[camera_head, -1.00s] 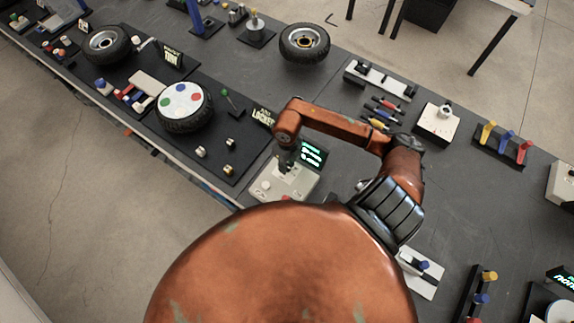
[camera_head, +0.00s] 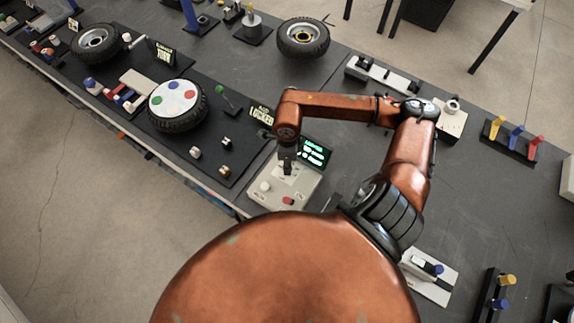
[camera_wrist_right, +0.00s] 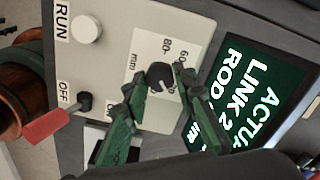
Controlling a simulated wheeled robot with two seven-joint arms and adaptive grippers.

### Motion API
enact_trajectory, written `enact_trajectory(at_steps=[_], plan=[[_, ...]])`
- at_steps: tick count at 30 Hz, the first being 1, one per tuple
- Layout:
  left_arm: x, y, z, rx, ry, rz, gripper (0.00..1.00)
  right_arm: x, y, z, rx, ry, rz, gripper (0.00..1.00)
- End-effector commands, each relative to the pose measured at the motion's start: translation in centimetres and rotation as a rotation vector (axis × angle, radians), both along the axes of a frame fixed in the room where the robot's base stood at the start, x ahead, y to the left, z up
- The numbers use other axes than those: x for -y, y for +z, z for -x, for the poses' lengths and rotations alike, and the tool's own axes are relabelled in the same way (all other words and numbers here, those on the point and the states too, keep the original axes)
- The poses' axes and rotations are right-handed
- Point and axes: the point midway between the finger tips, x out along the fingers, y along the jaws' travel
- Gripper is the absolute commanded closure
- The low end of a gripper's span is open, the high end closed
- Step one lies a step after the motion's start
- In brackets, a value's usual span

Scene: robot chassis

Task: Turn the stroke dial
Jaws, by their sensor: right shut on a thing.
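The stroke dial (camera_wrist_right: 160,76) is a small dark round knob on a pale plate with printed marks "60", "80" and "mm". My right gripper (camera_wrist_right: 170,88) has its two green fingers around the dial, one on either side, and is shut on it. In the head view the right gripper (camera_head: 287,165) points down onto the light control box (camera_head: 268,201); it hides the dial there. A lit screen (camera_wrist_right: 255,95) with partly cut-off text stands beside the dial plate. My left gripper is not in view.
On the box are a white knob (camera_wrist_right: 86,28) by "RUN" and a red handle (camera_wrist_right: 50,124) near "OFF". A black board with a wheel (camera_head: 178,104) lies left of the box. Coloured levers (camera_head: 516,138) stand at the right. Bare dark tabletop (camera_head: 490,205) lies right of my arm.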

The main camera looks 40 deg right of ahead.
Motion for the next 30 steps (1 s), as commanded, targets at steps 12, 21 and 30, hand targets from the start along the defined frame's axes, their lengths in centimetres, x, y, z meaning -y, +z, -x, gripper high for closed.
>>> enact_trajectory(at_steps=[12,21,30], plan=[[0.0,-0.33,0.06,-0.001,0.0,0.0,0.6,-0.07,0.16,-0.19,0.006,0.031,-0.002,0.99],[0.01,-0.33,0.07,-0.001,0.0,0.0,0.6,-0.05,0.14,-0.16,0.005,0.03,-0.001,0.65],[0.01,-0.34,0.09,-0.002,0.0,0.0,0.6,-0.04,0.06,-0.06,0.002,0.03,-0.001,0.57]])
